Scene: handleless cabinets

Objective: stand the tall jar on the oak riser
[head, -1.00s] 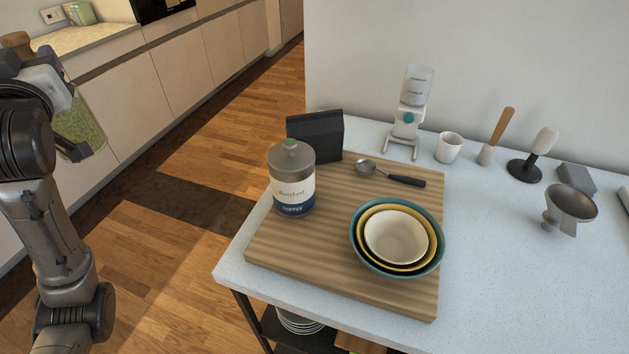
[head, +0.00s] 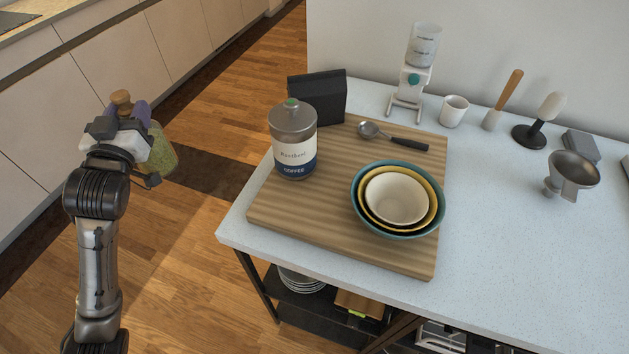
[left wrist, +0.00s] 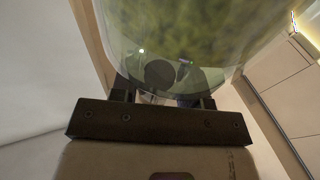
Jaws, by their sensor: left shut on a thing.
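My left gripper (head: 138,120) is shut on a glass jar (head: 161,152) with green contents and a brown stopper, apparently the tall jar. It holds the jar over the floor, left of the counter and clear of it. In the left wrist view the jar (left wrist: 200,35) fills the top, close against the fingers; its base is out of sight. The thick striped wooden board (head: 300,222) on the counter looks like the oak riser. A coffee canister (head: 294,145) stands on its left side and nested bowls (head: 397,198) on its right front. My right gripper is not in view.
A ladle (head: 390,136) lies along the board's back and a black box (head: 318,97) stands behind the canister.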

